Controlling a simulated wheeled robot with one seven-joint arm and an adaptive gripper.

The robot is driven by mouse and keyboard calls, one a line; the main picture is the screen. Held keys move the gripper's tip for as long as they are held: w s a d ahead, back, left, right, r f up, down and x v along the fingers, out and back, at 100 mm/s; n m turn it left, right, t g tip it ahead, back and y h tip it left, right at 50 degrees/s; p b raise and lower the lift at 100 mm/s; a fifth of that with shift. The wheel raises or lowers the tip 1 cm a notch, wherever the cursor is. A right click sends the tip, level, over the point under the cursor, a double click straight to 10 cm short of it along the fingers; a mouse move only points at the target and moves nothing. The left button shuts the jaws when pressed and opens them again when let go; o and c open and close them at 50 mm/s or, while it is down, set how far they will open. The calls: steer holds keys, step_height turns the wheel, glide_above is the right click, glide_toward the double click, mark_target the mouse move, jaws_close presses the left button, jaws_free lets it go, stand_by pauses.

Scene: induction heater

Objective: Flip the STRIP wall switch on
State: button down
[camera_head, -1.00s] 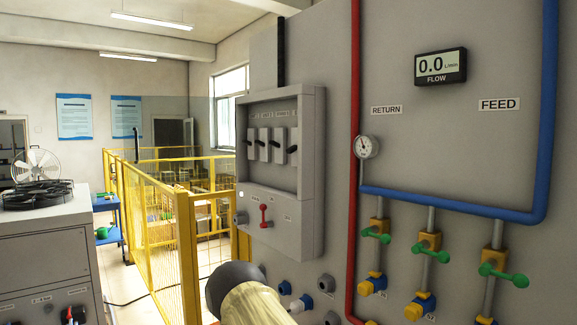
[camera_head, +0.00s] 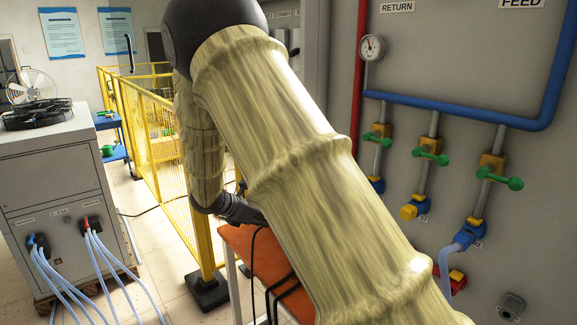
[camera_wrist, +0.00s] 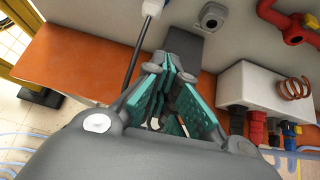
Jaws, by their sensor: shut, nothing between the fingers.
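The grey wall switch panel (camera_head: 313,60) shows only in part at the top of the head view, behind my raised arm. Most of its switches are hidden, and the STRIP label cannot be made out. My gripper (camera_wrist: 170,78) is shut and empty in the wrist view, its teal-padded fingers together above the orange bench. No wall switch shows in the wrist view.
The orange bench (camera_head: 238,240) stands below my arm; black cables hang over it. A white box with a copper coil (camera_wrist: 262,88) sits on it. Pipes with green valves (camera_head: 430,153) line the wall at right. A yellow fence (camera_head: 160,140) stands at left.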

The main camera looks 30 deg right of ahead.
steer(key=w+d+r+t+h, duration=0.1)
steer(key=w+r+h, duration=0.2)
steer(key=r, duration=0.9)
steer(key=w+d+r+h, duration=0.2)
steer(key=r, duration=1.1)
steer(key=g+h, duration=0.1)
steer(key=h, duration=0.3)
glide_toward(294, 52)
step_height(294, 52, down, 4)
steer(key=a, duration=0.1)
steer(key=shift+w+a+f+m, duration=0.1)
steer(key=shift+w+a+m, duration=0.1)
steer(key=shift+w+m, duration=0.15)
steer(key=shift+d, duration=0.15)
steer(key=d+p, duration=0.3)
steer(key=d, duration=0.6)
steer(key=shift+w+d+r+p, duration=0.35)
steer(key=shift+w+r+p, duration=0.05)
steer(key=shift+r, duration=0.05)
steer(key=shift+w, duration=0.1)
steer(key=shift+a+r+p, duration=0.1)
steer(key=shift+p, duration=0.2)
